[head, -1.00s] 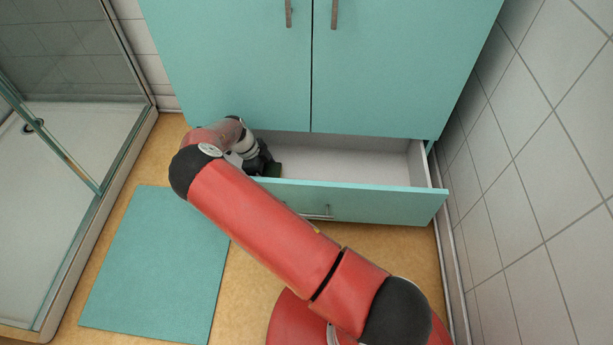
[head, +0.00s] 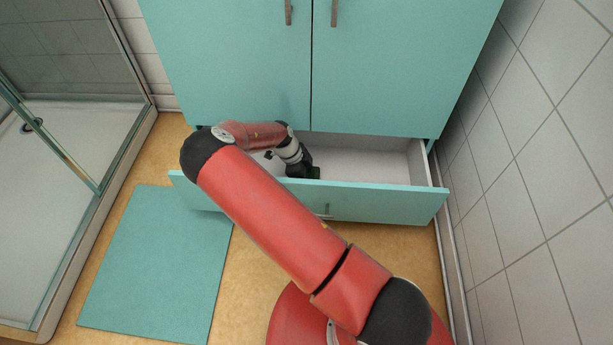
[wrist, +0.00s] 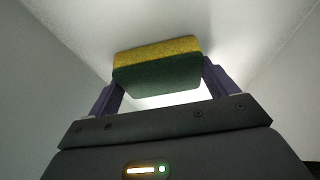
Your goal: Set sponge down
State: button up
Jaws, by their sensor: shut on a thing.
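The sponge (wrist: 158,66), yellow on one side and dark green on the other, is held between the two fingers of my gripper (wrist: 162,82) in the wrist view. My gripper is shut on it. In the head view my gripper (head: 302,172) is inside the open drawer (head: 374,163), left of its middle and close behind its front panel. A small dark green bit of the sponge (head: 315,173) shows there. Whether the sponge touches the drawer floor cannot be told.
The drawer's right part looks empty. Its teal front (head: 385,203) stands out below the closed cabinet doors (head: 400,70). A tiled wall (head: 540,180) is at the right. A teal mat (head: 150,265) lies on the floor, and a glass shower (head: 70,130) stands at the left.

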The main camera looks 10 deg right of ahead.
jog(key=o, duration=0.8)
jog(key=shift+f, duration=0.1)
jog(key=p+v, duration=0.1)
jog(key=v, duration=1.1)
jog(key=shift+p, duration=0.35)
